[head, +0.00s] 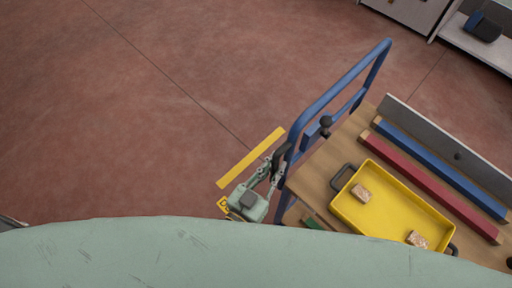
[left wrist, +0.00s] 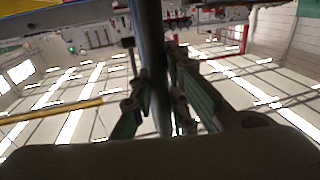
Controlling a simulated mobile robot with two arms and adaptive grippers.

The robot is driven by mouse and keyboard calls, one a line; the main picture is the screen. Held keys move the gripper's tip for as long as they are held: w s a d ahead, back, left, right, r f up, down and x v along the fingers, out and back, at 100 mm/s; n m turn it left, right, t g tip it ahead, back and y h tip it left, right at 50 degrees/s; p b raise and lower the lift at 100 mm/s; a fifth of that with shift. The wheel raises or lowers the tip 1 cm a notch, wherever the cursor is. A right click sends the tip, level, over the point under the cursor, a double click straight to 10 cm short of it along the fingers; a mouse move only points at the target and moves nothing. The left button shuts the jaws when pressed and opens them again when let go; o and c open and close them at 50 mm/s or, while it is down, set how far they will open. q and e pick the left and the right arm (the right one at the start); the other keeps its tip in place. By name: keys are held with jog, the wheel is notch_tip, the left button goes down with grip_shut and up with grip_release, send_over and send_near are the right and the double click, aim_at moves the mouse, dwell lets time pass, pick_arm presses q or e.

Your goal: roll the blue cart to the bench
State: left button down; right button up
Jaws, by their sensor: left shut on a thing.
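The blue cart shows as a blue tubular handle frame (head: 335,88) right of the middle of the head view. It stands along the left edge of a wooden top (head: 318,174); I cannot tell whether this top is the cart's deck or the bench. My left gripper (head: 277,166) is at the near end of the blue frame, shut on its upright bar. In the left wrist view my left gripper (left wrist: 157,92) has its fingers on both sides of this dark upright bar (left wrist: 152,45). My right gripper is not in view.
On the wooden top lie a yellow tray (head: 383,222) with two small brownish blocks, a red bar (head: 430,182) and a blue bar (head: 440,168). A grey cabinet (head: 410,10) and pale shelf (head: 480,45) stand at the top right. The reddish floor (head: 130,110) at left is clear.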

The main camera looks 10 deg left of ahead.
pick_arm(q)
jog(key=s+d, duration=0.4)
jog(key=d, duration=0.1)
jog(key=shift+d, duration=0.2)
jog(key=shift+s, duration=0.15)
jog(key=c, duration=1.7)
grip_release()
jog(key=shift+d, duration=0.1)
jog(key=v, duration=1.2)
